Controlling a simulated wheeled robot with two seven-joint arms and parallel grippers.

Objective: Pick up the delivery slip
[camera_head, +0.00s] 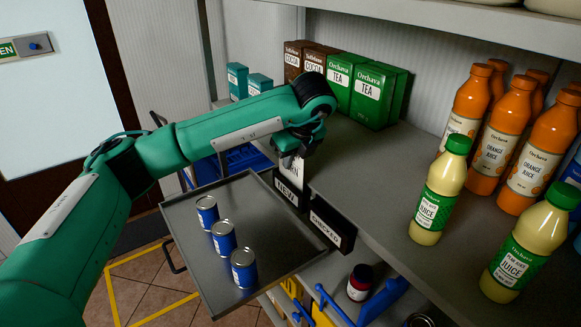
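A white slip (293,172) with dark print, only partly readable, stands upright at the black holder labelled NEW (289,192) on the shelf's front edge. I take it for the delivery slip. My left gripper (289,160) points down right at the slip's top, and its fingers cover part of it. I cannot tell whether the fingers are closed on it. A second black holder, labelled CHECKED (327,231), is beside the NEW holder, nearer to me. My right gripper is not in view.
A grey tray (270,222) with blue cans stands left of the holders. Green tea boxes (373,95) and brown cocoa boxes (316,60) stand at the shelf's back. Orange juice bottles (494,140) and pale juice bottles (439,193) fill its right. The shelf's middle (365,170) is clear.

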